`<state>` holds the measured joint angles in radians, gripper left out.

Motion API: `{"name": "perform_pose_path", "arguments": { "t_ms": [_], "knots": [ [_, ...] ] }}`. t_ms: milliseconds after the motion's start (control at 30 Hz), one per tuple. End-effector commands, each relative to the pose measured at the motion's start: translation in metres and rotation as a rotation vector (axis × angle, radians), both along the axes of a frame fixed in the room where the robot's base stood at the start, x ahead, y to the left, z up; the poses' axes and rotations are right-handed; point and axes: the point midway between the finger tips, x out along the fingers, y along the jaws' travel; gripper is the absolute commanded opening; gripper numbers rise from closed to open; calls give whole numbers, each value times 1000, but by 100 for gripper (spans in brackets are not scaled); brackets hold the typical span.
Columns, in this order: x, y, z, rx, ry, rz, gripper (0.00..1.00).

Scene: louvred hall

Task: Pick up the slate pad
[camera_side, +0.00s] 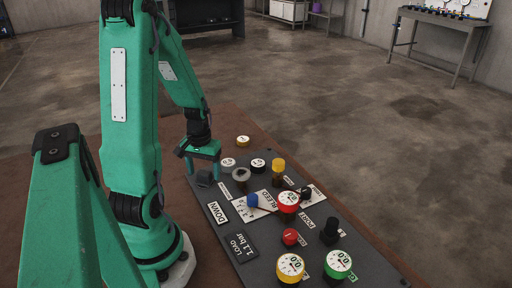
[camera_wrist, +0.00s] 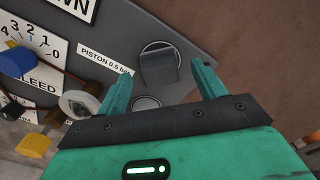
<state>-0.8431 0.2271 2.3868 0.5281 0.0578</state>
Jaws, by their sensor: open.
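The slate pad (camera_side: 204,179) is a small dark grey block on the dark panel, at its far left end in the side view. In the wrist view the slate pad (camera_wrist: 158,68) sits over a pale ring on the panel, between and just beyond the fingertips. My gripper (camera_side: 202,168) hangs pointing down over the pad, with its green fingers apart. In the wrist view my gripper (camera_wrist: 160,76) is open, one finger left and one right of the pad. I cannot tell the exact height of the fingertips above it.
The panel (camera_side: 218,237) lies on a brown table (camera_side: 246,121). Near the pad are a pale ring-shaped knob (camera_side: 240,175), a blue knob (camera_side: 252,200) and a yellow cap (camera_side: 278,164). Gauges, including a red one (camera_side: 288,201), stand nearer the camera. Brown table beside the pad is clear.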

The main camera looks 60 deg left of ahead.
Motion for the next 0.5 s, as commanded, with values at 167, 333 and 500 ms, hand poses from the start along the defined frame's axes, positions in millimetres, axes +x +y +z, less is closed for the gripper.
{"name": "perform_pose_path", "arguments": {
  "t_ms": [167, 333, 500],
  "knots": [
    [0, 0, -12, -1, 1, 0, 69],
    [0, 0, -15, 0, 0, 0, 69],
    [0, 0, -15, 0, 0, 0, 69]
  ]
}}
